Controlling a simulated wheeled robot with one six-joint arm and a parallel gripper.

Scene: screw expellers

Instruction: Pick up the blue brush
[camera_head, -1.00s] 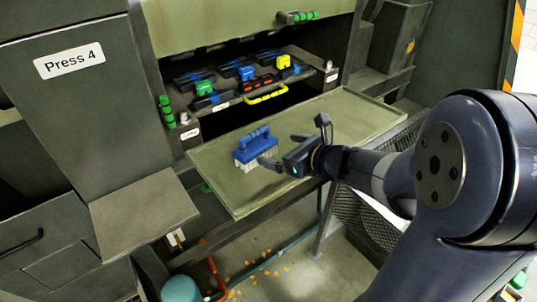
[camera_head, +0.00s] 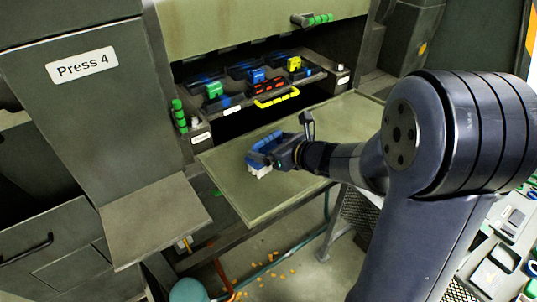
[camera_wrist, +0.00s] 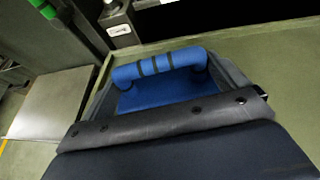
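The blue brush (camera_head: 262,147), with a blue handle and pale bristles, stands on the green fold-down shelf (camera_head: 240,197) of the press. My gripper (camera_head: 270,155) is at the brush, coming in from the right. In the wrist view the brush (camera_wrist: 155,92) shows its blue body and handle with dark bands. The fingers of my gripper (camera_wrist: 165,95) lie on either side of it, spread apart. Whether the fingers touch the brush cannot be told. The bristles are hidden in the wrist view and partly covered in the head view.
Behind the shelf is a recess holding a rack with green, blue and yellow clamps (camera_head: 295,64) and a yellow handle (camera_head: 276,98). A green-handled lever (camera_head: 179,115) stands at the left. The shelf's front left is bare.

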